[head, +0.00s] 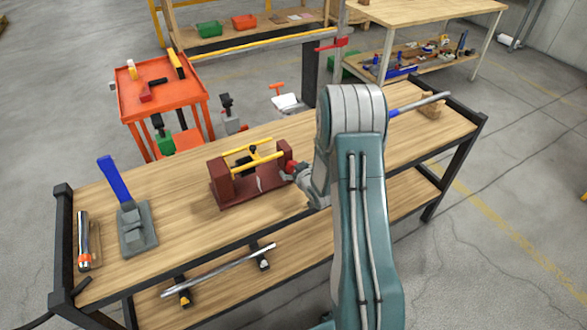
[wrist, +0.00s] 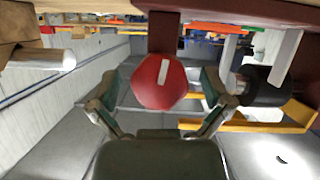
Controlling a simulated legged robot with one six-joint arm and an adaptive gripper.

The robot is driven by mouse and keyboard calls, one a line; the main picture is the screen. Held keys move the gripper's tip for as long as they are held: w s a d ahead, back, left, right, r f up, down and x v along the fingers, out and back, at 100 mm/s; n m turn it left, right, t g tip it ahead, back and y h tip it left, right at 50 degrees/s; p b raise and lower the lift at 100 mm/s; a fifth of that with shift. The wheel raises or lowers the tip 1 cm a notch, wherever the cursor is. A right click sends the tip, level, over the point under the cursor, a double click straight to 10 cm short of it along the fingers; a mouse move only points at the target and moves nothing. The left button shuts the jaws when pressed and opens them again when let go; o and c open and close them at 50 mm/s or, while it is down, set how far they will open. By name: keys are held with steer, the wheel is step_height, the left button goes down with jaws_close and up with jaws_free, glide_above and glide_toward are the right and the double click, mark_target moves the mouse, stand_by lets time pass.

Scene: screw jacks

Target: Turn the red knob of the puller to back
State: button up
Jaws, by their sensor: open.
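The puller (head: 235,190) is a dark red frame with yellow bars, standing on the wooden workbench (head: 180,225). Its red knob (head: 291,167) is at the right end in the head view. In the wrist view the red knob (wrist: 160,84) is round, with a white upright mark on its face. My gripper (wrist: 162,92) is open, with one finger on each side of the knob and a visible gap at both sides. In the head view my gripper (head: 300,175) is close to the knob, partly hidden by my arm.
A blue-handled tool (head: 115,180) on a grey base stands at the bench's left. A metal rod with a blue handle (head: 415,104) rests at the right. An orange cart (head: 160,100) stands behind. The bench top between the puller and the left tool is clear.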

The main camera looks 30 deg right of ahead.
steer(key=c, duration=1.1)
steer(key=shift+c, duration=0.2)
steer(key=shift+m+y, duration=0.3)
steer(key=shift+m, duration=0.2)
steer(key=o, duration=1.1)
steer(key=shift+o, duration=0.2)
